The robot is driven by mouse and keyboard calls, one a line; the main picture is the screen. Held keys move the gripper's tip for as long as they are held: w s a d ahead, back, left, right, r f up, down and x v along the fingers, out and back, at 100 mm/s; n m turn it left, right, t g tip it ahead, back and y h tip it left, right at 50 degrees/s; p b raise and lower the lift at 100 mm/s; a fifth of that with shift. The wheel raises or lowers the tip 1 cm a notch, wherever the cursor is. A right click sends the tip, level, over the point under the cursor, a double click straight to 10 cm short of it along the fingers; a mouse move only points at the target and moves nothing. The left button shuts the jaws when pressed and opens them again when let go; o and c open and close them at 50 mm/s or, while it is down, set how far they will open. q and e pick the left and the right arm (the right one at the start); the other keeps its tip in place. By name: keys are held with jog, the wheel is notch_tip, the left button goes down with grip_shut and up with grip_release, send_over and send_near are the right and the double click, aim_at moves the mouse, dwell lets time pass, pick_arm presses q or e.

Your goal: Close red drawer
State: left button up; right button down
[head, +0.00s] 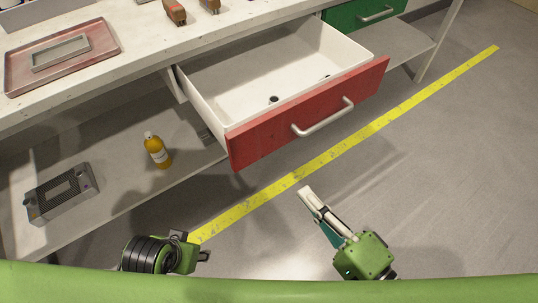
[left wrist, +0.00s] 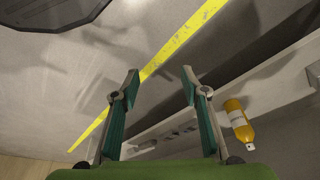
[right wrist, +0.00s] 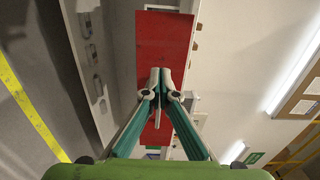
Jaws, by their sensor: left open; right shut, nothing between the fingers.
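The red drawer (head: 300,118) is pulled far out from under the white worktable in the head view, with a silver bar handle (head: 323,120) on its front. Its white inside shows a few small dark items. My right gripper (head: 304,190) is shut and empty, in front of and below the drawer front, apart from it in the head view. In the right wrist view the closed fingertips (right wrist: 160,74) overlap the red front (right wrist: 163,35); contact cannot be told. My left gripper (head: 203,255) is low at left; its open, empty fingers (left wrist: 160,80) show in the left wrist view.
A green drawer (head: 362,12) sits farther right under the table. An orange bottle (head: 158,152) and a grey metal box (head: 62,190) stand on the lower shelf. A red tray (head: 105,55) lies on the tabletop. The floor around the yellow line (head: 375,125) is clear.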

jog(key=p, duration=0.2)
send_near(262, 143)
jog(key=x, duration=0.5)
jog(key=shift+w, duration=0.1)
pick_arm(q)
notch_tip(262, 143, down, 7)
jog(key=shift+w, duration=0.25)
pick_arm(e)
jog(key=shift+x, duration=0.9)
pick_arm(q)
jog(key=shift+d, duration=0.1)
pick_arm(e)
jog(key=shift+f, duration=0.1)
